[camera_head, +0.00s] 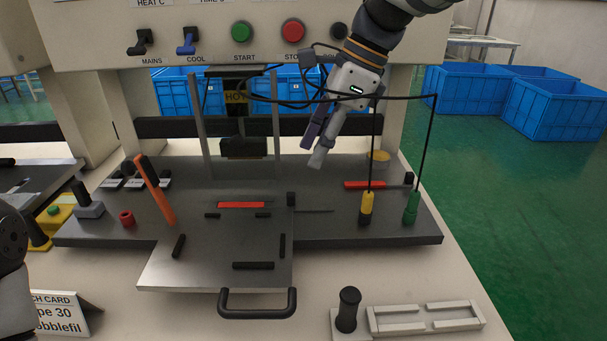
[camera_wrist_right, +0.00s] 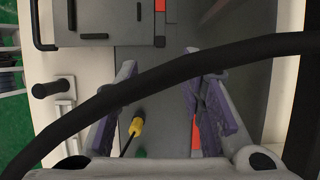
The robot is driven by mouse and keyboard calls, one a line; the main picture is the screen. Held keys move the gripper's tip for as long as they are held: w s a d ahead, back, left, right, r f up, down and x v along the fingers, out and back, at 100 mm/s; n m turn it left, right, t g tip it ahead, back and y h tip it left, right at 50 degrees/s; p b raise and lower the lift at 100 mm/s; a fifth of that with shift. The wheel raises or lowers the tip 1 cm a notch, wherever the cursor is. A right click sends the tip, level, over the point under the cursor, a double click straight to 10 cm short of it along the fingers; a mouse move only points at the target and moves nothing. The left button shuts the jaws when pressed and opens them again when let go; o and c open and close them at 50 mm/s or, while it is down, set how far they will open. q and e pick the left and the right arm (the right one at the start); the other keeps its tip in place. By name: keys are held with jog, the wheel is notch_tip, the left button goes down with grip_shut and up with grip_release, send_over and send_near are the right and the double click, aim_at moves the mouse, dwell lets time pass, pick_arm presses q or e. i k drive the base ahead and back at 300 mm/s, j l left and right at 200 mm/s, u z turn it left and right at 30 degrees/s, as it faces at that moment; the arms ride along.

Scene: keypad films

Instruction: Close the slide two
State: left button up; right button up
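A grey metal slide plate (camera_head: 200,262) with a black bow handle (camera_head: 258,304) sticks out at the front of the dark machine bed (camera_head: 330,225). No number shows on it, so I cannot tell if it is slide two. The plate and its handle (camera_wrist_right: 38,25) also show at the upper left of the right wrist view. My right gripper (camera_head: 314,154) is open and empty, above the back of the bed, behind and right of the plate. Its spread fingers (camera_wrist_right: 160,60) show in the right wrist view. My left gripper is out of view.
A yellow plug (camera_head: 366,208) and a green plug (camera_head: 412,207) stand on the bed on black cables; one cable crosses my right gripper. An orange-handled tool (camera_head: 156,190) stands at left. A black knob (camera_head: 348,310) and pale frame (camera_head: 425,318) are front right.

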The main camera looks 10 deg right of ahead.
aim_at(214, 249)
jog(key=k, duration=1.5)
